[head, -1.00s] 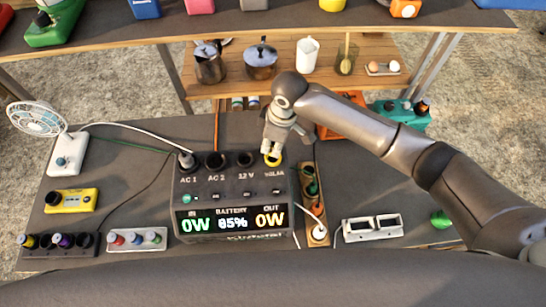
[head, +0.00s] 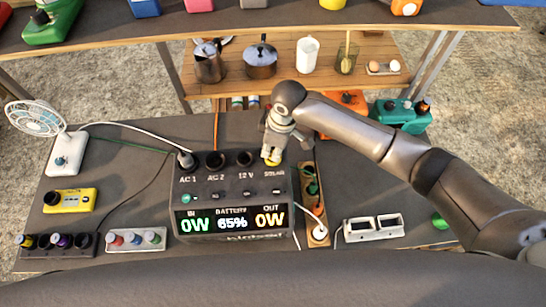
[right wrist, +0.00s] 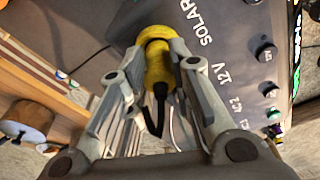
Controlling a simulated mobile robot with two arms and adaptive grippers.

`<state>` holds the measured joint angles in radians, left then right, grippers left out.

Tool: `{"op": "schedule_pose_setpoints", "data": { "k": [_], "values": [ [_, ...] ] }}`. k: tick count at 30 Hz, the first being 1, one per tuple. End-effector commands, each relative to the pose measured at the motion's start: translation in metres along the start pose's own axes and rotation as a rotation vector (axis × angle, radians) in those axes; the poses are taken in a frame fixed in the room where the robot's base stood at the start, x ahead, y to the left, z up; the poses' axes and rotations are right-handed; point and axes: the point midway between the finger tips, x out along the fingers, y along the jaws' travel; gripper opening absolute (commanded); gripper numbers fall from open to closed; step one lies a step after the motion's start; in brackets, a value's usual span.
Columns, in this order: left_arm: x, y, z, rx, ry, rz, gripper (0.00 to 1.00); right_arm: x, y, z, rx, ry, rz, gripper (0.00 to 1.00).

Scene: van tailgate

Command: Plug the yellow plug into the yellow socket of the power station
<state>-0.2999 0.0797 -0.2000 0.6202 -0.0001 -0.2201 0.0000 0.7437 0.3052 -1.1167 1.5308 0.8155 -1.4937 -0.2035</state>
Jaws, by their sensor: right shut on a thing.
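The power station (head: 233,205) stands on the dark table, its top sockets labelled AC 1, AC 2, 12 V and SOLAR. My right gripper (head: 272,150) is over the SOLAR corner, shut on the yellow plug (head: 269,160). In the right wrist view the yellow plug (right wrist: 160,68) sits between the fingers, its black cord bending back toward the palm. The plug's front meets the yellow ring of the yellow socket (right wrist: 154,34) at the SOLAR label. I cannot tell how deep it sits. The display reads IN 0W, 65%, OUT 0W. My left gripper is not in view.
A white plug (head: 186,160) stands in AC 1, its cord leading left toward a fan (head: 36,118). A wooden strip (head: 313,200) with sockets lies close right of the station. A yellow meter (head: 70,200) and a white double frame (head: 374,227) lie on the table.

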Motion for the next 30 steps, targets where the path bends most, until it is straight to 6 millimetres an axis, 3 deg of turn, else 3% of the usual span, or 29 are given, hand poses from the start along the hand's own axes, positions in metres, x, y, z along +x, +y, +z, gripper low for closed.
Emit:
{"op": "schedule_pose_setpoints", "data": {
  "k": [10, 11, 17, 26, 30],
  "values": [
    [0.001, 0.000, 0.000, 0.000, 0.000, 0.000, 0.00, 0.004, 0.000, 0.001, 0.000, 0.000, 0.000, 0.00],
    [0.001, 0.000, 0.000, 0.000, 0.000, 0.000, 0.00, 0.004, 0.000, 0.001, 0.000, 0.000, 0.000, 0.22],
    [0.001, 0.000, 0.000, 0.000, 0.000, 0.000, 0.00, 0.003, 0.000, 0.001, 0.000, 0.000, 0.000, 0.46],
    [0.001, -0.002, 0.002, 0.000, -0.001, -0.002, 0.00, 0.003, 0.000, 0.001, 0.000, 0.000, 0.000, 0.46],
    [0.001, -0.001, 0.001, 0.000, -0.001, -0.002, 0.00, -0.009, 0.001, 0.000, 0.000, 0.001, 0.002, 0.46]
  ]
}}
